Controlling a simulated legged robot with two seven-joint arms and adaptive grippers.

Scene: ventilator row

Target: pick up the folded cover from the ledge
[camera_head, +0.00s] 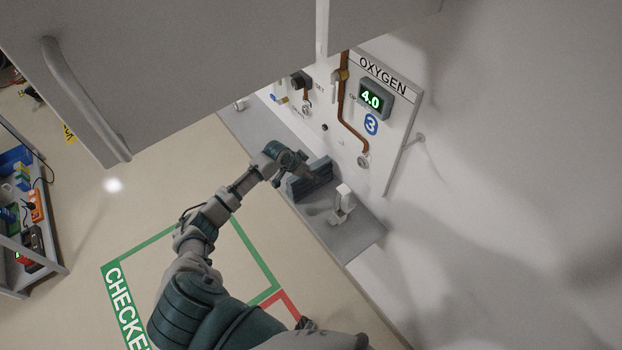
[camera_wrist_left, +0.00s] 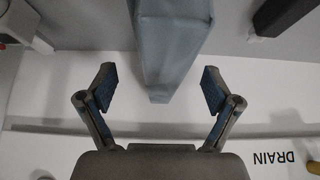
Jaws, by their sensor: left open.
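The folded cover (camera_head: 318,180) is a dark blue-grey slab standing on the grey ledge (camera_head: 358,240) below the oxygen panel. In the left wrist view a blue-grey, tapering cover (camera_wrist_left: 170,45) comes down from the top edge, its lower end between the fingers. My left gripper (camera_head: 303,168) is at the cover's upper left side in the head view. In the left wrist view my left gripper (camera_wrist_left: 157,90) is open, with a visible gap between each finger and the cover. Whether the fingers are level with the cover in depth, I cannot tell. My right gripper is not seen.
A white dispenser-like object (camera_head: 343,196) stands on the ledge close right of the cover. The oxygen panel (camera_head: 400,115), with pipe and valve, is on the wall behind. A grey cabinet (camera_head: 200,60) overhangs at top left. A loaded shelf cart (camera_head: 30,215) stands at far left.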

